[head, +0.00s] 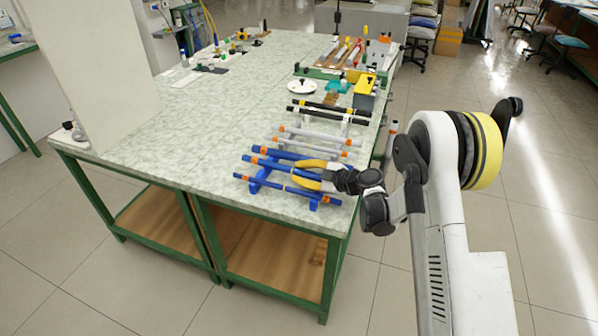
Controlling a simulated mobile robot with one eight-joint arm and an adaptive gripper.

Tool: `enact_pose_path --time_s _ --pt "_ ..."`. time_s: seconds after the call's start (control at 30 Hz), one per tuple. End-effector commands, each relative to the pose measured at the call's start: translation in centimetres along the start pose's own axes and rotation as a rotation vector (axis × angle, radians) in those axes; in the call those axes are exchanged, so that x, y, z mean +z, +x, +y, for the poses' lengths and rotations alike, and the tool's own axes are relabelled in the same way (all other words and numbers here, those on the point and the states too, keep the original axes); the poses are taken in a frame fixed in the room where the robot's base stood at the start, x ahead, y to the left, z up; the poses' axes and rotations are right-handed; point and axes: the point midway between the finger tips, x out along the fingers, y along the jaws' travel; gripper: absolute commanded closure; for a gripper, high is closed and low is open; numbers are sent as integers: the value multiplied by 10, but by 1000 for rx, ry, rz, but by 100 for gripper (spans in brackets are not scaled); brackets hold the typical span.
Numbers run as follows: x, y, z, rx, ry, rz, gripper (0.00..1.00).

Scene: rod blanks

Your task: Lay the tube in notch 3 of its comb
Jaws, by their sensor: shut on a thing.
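My gripper (296,173), with yellow fingers, is over the blue comb (255,187) near the table's front right corner. It is shut on a blue tube (265,164) with orange bands, which runs between the fingers. The fingers and wrist hide its right part. Another blue tube (266,152) lies just behind it, and a blue tube with orange bands (260,182) lies in front. Whether the held tube rests in a notch or is just above the comb, I cannot tell. Notch numbers are not readable.
Behind lie grey tubes (320,136) with orange bands, then black tubes (330,107) on a white comb. Farther back are a white round dish (302,86), a yellow-topped box (365,84) and a tool tray. The marbled table (190,130) is clear left of the combs. A pale panel stands at left.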

Motion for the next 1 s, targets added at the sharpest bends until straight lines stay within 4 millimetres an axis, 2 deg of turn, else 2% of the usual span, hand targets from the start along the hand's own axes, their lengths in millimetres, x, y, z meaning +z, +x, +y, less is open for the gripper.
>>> enact_pose_path --time_s 0.27,0.3,0.33,0.73,0.87,1.0 --pt "8 3 -6 -3 -7 -7 100" --pt "8 3 -6 -3 -8 -7 68" --pt "9 3 -6 -3 -8 -7 58" --pt "6 2 -3 -2 -9 -8 57" --pt "-6 -4 7 -2 -9 -8 57" --pt "-31 -13 27 -2 -7 -6 57"
